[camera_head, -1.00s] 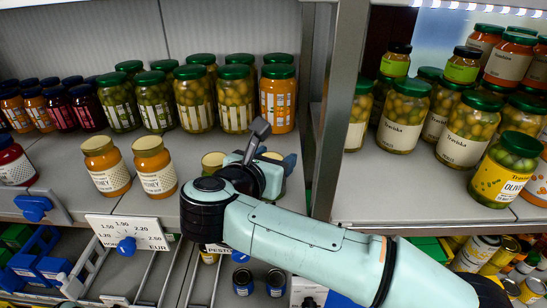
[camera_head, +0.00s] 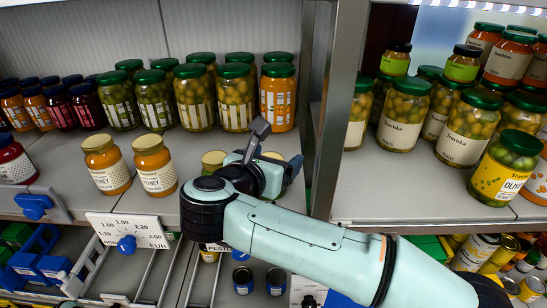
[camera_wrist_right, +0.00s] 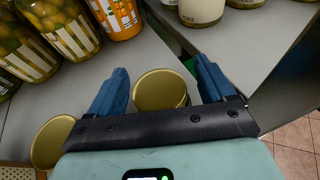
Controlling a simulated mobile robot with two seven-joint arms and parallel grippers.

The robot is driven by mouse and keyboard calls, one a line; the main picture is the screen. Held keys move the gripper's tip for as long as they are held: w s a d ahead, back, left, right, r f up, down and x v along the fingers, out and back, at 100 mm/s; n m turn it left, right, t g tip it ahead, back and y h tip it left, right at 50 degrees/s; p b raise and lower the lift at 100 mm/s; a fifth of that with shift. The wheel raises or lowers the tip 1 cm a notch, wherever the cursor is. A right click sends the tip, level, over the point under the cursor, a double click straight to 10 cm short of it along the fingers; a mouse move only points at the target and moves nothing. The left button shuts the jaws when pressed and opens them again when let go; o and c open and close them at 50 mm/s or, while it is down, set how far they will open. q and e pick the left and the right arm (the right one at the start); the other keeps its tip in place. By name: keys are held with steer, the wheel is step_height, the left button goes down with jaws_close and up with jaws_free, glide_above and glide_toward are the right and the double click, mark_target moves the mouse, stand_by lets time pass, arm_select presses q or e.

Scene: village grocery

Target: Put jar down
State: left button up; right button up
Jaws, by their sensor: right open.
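A jar with a gold lid (camera_wrist_right: 160,90) is between the two blue fingers of my right gripper (camera_wrist_right: 161,72) in the right wrist view. The fingers are open, with a gap on each side of the lid. In the head view my right gripper (camera_head: 270,165) is over the front of the middle shelf and hides most of this jar; only a bit of its lid (camera_head: 272,155) shows. A second gold-lidded jar (camera_head: 213,160) is just left of the gripper, and its lid (camera_wrist_right: 52,142) is outside the left finger in the wrist view. My left gripper is not in view.
Two orange honey jars (camera_head: 155,165) stand to the left on the shelf (camera_head: 90,210). Green-lidded jars (camera_head: 235,97) and an orange jar (camera_head: 277,97) stand behind. A grey upright post (camera_head: 335,110) is close on the right, with more jars beyond it.

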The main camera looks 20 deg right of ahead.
steer(key=b+v, duration=0.1)
steer(key=v, duration=0.1)
steer(key=shift+s+a, duration=0.1)
steer(key=shift+a, duration=0.3)
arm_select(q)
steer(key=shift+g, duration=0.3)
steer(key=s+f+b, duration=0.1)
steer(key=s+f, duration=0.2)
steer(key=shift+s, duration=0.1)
arm_select(e)
steer(key=v, duration=0.9)
steer(key=shift+s+r, duration=0.2)
steer(key=shift+o, duration=0.4)
